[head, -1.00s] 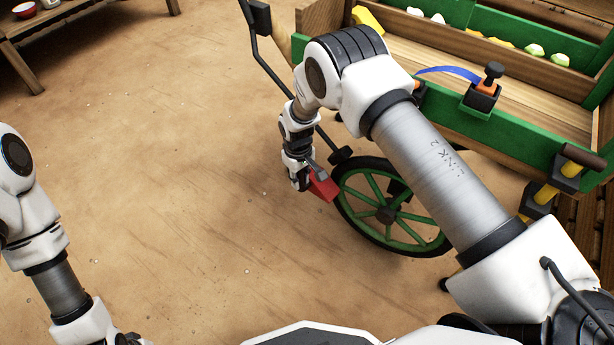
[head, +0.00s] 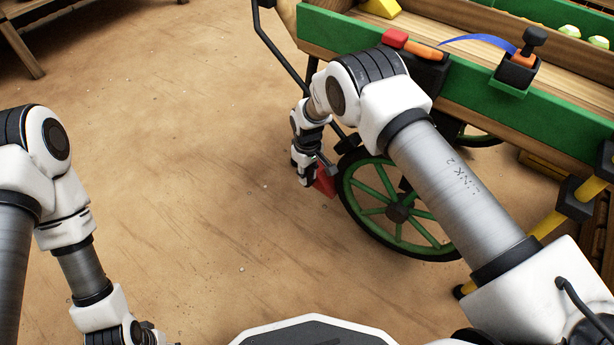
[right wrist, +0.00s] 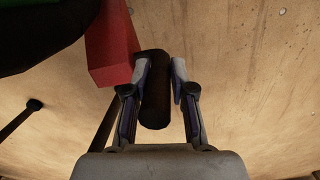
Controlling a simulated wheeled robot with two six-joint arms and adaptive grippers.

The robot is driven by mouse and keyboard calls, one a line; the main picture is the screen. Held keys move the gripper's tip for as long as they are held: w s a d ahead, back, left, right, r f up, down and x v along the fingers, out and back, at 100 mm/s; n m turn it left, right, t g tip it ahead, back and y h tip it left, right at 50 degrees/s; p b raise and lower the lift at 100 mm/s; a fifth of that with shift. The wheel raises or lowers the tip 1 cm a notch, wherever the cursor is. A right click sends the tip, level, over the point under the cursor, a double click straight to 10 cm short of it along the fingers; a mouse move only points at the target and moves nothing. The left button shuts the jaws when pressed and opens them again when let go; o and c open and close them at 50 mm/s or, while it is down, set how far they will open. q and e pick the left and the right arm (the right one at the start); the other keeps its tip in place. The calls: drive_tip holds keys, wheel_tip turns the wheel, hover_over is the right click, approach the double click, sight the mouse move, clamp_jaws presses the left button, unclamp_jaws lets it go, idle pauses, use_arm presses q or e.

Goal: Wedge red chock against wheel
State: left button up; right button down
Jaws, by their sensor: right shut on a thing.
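The red chock (head: 325,182) is just left of the cart's green-spoked wheel (head: 397,211), close to the dark rim. The head view does not show clearly whether they touch. My right gripper (head: 308,178) is low beside the wheel. In the right wrist view, its fingers (right wrist: 161,72) are on either side of a dark rounded bar (right wrist: 154,105), which looks like the chock's handle. The red block (right wrist: 111,45) shows beside the left finger there. My left gripper (head: 146,334) is at the bottom edge, partly cut off, so its jaws are unclear.
The green and wooden cart (head: 460,100) fills the upper right. A thin dark bar (head: 280,55) slopes down from it near my right wrist. A wooden bench (head: 75,18) stands at the upper left. The sandy floor (head: 200,180) left of the wheel is clear.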

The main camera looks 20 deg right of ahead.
drive_tip(key=s+d+f+b, duration=0.1)
drive_tip(key=s+d+f, duration=0.1)
drive_tip(key=f, duration=0.3)
drive_tip(key=s+d+f+b, duration=0.1)
drive_tip(key=s+d+f, duration=0.1)
drive_tip(key=s+f, duration=0.2)
drive_tip(key=shift+d+f+b, duration=0.3)
drive_tip(key=shift+d+f, duration=0.05)
drive_tip(key=shift+f, duration=0.95)
drive_tip(key=shift+s, duration=0.1)
drive_tip(key=shift+s+d+r+p, duration=0.1)
drive_tip(key=shift+s+d+p, duration=0.2)
drive_tip(key=shift+s+p, duration=0.2)
drive_tip(key=shift+s+d+r, duration=0.1)
drive_tip(key=shift+s+d+f, duration=0.3)
drive_tip(key=shift+s+f, duration=0.1)
idle(0.8)
